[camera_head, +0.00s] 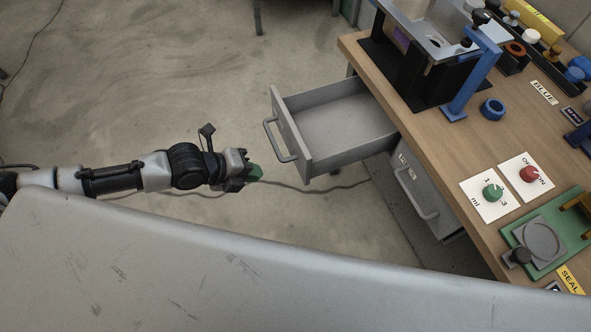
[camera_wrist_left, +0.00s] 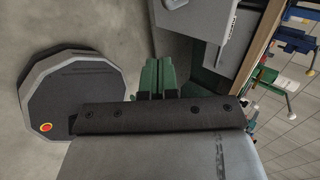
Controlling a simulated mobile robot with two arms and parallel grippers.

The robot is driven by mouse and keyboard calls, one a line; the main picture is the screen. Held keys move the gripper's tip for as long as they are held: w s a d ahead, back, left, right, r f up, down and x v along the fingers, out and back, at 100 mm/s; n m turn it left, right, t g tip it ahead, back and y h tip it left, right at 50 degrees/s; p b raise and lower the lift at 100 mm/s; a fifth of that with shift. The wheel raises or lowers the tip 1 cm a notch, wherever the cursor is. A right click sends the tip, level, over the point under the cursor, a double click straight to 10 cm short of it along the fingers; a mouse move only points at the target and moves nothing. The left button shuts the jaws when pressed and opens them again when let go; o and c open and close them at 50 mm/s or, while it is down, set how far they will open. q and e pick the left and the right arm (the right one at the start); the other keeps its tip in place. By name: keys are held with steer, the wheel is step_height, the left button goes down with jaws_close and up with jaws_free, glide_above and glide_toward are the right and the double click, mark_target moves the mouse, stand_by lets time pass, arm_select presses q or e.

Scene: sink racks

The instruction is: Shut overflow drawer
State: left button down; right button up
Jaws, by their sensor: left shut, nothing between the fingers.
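The grey overflow drawer (camera_head: 342,108) stands pulled out from under the wooden bench in the head view. It looks empty, and its front panel carries a bar handle (camera_head: 278,142). My left gripper (camera_head: 258,172) is shut and empty, a little in front of the drawer front and below its handle in the picture, apart from it. In the left wrist view the green fingertips (camera_wrist_left: 158,76) are together with nothing between them. Part of a grey drawer unit (camera_wrist_left: 212,30) shows beyond them. My right gripper is not in view.
The wooden bench (camera_head: 437,150) holds a blue-and-black stand, a blue ring (camera_head: 492,108), a green knob (camera_head: 491,193) and a red knob (camera_head: 530,174). A second, lower drawer (camera_head: 425,195) with a handle looks closed. Floor around my left arm is open, with a cable lying across it.

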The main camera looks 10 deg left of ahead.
mark_target(382, 137)
arm_select(q)
steer(key=x, duration=0.3)
steer(key=r+x, duration=0.1)
steer(key=x, duration=0.3)
steer(key=w+d+p+x, duration=0.1)
steer(key=x, duration=0.2)
steer(key=shift+d+r, duration=0.2)
steer(key=shift+w+d, duration=0.35)
steer(key=shift+d, duration=0.05)
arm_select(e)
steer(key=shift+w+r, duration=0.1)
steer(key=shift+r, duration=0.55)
